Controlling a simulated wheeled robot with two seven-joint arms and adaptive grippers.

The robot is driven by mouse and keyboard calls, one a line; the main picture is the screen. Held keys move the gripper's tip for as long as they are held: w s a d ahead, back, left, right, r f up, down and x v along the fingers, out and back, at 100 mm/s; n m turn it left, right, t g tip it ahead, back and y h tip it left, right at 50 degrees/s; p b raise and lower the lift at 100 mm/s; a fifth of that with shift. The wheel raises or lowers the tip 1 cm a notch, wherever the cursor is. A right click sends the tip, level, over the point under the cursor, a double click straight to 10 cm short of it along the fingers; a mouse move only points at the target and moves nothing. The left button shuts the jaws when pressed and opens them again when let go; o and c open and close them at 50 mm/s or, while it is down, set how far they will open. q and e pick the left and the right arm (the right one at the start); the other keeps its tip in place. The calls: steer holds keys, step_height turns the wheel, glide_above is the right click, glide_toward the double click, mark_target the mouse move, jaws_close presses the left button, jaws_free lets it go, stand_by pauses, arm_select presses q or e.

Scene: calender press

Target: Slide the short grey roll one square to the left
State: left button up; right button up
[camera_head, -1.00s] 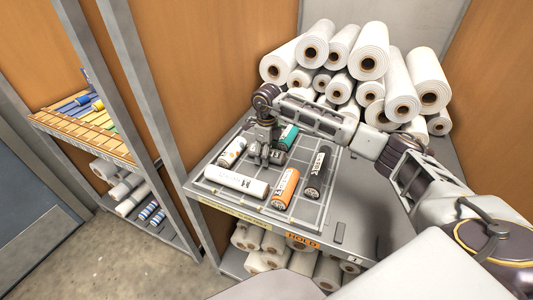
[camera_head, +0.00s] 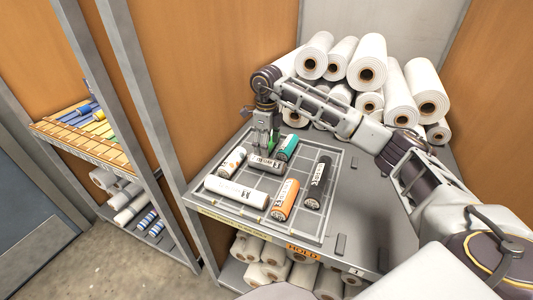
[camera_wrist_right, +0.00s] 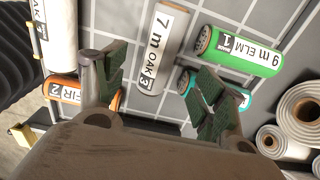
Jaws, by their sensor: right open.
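My right gripper (camera_head: 264,150) is open above this roll. Its two green-padded fingers (camera_wrist_right: 160,88) are spread apart, with nothing held. My left gripper is not in view.
Large white rolls (camera_head: 367,75) are stacked behind.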

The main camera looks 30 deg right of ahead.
steer(key=shift+r, duration=1.5)
